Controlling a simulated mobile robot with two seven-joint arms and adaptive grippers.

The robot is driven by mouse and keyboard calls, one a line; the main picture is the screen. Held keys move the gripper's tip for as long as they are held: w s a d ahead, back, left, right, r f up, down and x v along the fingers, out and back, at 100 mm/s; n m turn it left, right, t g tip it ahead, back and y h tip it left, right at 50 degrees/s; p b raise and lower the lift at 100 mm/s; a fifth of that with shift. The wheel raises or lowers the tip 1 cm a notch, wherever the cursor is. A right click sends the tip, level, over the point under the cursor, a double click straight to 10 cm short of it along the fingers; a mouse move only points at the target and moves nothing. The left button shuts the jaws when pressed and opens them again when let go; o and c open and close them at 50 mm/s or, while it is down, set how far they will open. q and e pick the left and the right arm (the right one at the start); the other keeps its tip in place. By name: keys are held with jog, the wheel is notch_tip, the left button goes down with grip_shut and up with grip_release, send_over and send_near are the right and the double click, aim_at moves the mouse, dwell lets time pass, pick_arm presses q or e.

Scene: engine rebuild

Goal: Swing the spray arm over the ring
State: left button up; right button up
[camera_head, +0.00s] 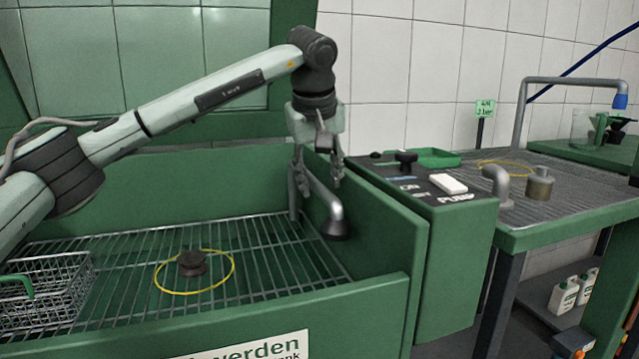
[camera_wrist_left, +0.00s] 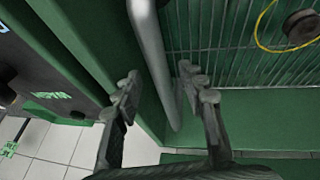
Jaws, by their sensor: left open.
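The spray arm (camera_head: 325,196) is a grey bent pipe with a dark nozzle head, at the right inner wall of the green wash basin. A yellow ring (camera_head: 233,268) lies flat on the basin's grate, around a dark round part (camera_head: 192,264). The nozzle head is to the right of the ring, not over it. My left gripper (camera_head: 318,174) is open and points down at the spray arm. In the left wrist view the pipe (camera_wrist_left: 151,50) runs between the open fingers of my left gripper (camera_wrist_left: 160,80), with gaps at both sides. My right gripper is out of view.
A wire basket (camera_head: 45,290) with a green handle stands on the grate (camera_head: 290,270) at the left. A control box (camera_head: 425,195) with a white switch adjoins the basin's right wall. A ribbed bench (camera_head: 560,205) lies beyond. The grate right of the ring is clear.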

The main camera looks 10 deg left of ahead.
pick_arm(q)
jog(key=shift+w+f, duration=0.15)
jog(key=shift+f, duration=0.25)
grip_shut()
